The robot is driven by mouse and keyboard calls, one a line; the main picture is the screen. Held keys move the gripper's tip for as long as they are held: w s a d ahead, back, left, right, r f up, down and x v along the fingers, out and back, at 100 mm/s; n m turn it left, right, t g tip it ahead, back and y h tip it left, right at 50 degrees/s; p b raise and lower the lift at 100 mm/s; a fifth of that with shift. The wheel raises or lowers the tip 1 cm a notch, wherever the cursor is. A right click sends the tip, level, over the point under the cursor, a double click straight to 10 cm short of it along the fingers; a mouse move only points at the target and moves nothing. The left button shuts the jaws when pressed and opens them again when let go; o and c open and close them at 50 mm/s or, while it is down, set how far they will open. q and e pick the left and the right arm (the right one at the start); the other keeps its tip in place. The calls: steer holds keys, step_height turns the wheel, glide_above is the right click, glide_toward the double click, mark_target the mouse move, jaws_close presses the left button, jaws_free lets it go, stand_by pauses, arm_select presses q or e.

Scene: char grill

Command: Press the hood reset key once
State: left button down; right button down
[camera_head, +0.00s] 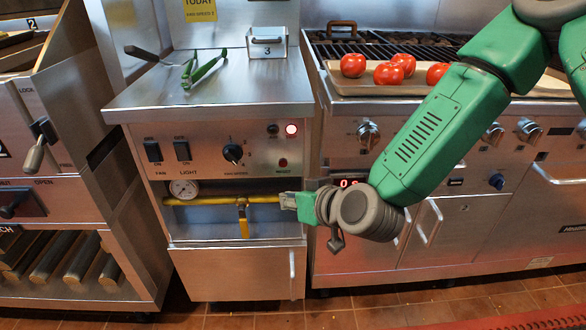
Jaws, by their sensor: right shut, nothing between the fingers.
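The hood control panel (212,150) is on the front of the steel cabinet in the middle. A small red key (283,162) with a red label under it sits at the panel's right side; I take it for the reset key. A lit red lamp (291,129) is above it. My right gripper (286,200) is shut and empty, its fingertips pointing left. It is below the red key in the picture and apart from it, near the yellow gas pipe (215,200). Whether the fingertips touch the pipe, I cannot tell. My left gripper is out of view.
Fan and light switches (182,150) and a black knob (233,153) share the panel. A yellow valve handle (244,222) hangs below. Green-handled tongs (203,69) and a steel container (267,43) are on the cabinet top. A tray (350,88) of tomatoes is on the grill at right.

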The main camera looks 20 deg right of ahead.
steer(key=a, duration=0.1)
steer(key=b, duration=0.1)
glide_toward(274, 170)
step_height(274, 170, down, 3)
steer(key=w+a, duration=0.2)
steer(key=shift+w+a+r, duration=0.15)
steer(key=shift+w+r, duration=0.05)
steer(key=shift+w, duration=0.6)
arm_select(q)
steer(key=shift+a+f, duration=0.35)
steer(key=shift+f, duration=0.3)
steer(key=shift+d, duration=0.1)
arm_select(e)
steer(key=shift+w, duration=0.1)
steer(key=shift+w+d, duration=0.2)
steer(key=shift+w, duration=0.05)
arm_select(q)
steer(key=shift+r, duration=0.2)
